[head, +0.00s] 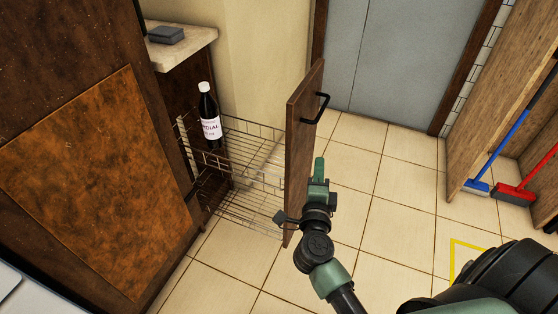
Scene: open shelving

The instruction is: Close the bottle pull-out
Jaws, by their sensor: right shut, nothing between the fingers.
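The bottle pull-out stands open, its wire baskets (255,150) drawn out to the right of the cabinet. Its wooden front panel (299,140) is upright, with a black handle (320,108) on the outer face. A dark bottle with a white cap and label (210,118) stands in the upper basket near the cabinet. My right gripper (319,170) is shut and empty, in front of the panel's outer face and below the handle. I cannot tell whether it touches the panel. My left gripper is not in view.
A brown cabinet (95,170) fills the left. A counter with a grey block (166,35) is behind the pull-out. A grey door (410,55) is at the back. A blue broom (478,186) and a red broom (513,193) stand at the right. Tiled floor (385,205) lies clear between.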

